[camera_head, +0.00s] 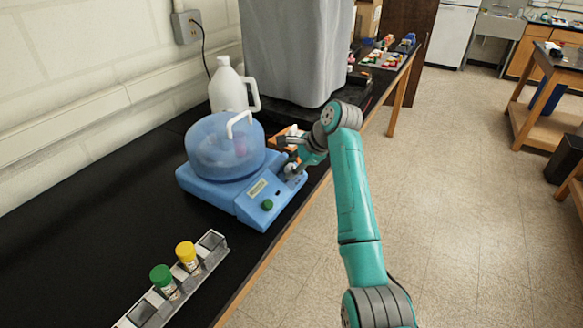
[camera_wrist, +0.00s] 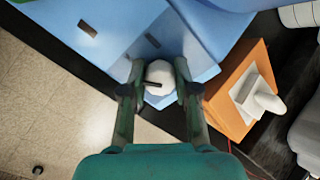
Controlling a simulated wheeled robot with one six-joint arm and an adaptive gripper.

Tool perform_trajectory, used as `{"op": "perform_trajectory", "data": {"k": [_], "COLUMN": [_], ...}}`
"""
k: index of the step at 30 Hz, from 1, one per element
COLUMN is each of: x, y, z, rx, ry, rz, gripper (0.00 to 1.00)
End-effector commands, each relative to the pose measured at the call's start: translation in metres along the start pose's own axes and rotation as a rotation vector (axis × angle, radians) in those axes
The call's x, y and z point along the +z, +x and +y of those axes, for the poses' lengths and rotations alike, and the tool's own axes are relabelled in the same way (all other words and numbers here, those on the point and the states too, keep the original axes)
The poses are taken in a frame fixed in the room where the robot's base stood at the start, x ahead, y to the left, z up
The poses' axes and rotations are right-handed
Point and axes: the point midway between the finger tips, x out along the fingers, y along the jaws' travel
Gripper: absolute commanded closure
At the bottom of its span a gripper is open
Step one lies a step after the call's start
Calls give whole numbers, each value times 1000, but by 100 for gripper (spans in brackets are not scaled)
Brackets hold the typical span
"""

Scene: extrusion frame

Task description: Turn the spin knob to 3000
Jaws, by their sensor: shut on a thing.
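The blue centrifuge (camera_head: 207,181) sits on the black bench, its clear domed lid (camera_head: 215,140) down. Its front panel has a small display (camera_head: 257,188), whose reading is too small to make out, and a green knob (camera_head: 267,204). In the wrist view, a round white knob (camera_wrist: 160,72) with a dark pointer mark is on the blue panel (camera_wrist: 120,25). My gripper (camera_wrist: 159,82) is shut on this white knob, one finger at each side. No scale numbers are legible.
An orange tissue box (camera_wrist: 232,112) stands close beside the gripper. A tube rack (camera_head: 211,257) with green-capped and yellow-capped tubes is in front. The bench edge runs beneath my arm; open floor lies right.

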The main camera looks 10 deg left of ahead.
Motion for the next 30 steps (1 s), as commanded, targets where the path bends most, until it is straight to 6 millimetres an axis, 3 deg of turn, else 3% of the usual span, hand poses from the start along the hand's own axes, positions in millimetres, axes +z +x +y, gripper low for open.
{"op": "perform_trajectory", "data": {"k": [20,21,24,30], "x": [-1,-1,-1,0], "y": [0,0,0,0], "z": [0,0,0,0], "rx": [-3,-3,-3,-3], "ry": [70,70,70,69], "rz": [1,1,1,0], "gripper": [100,68,45,45]}}
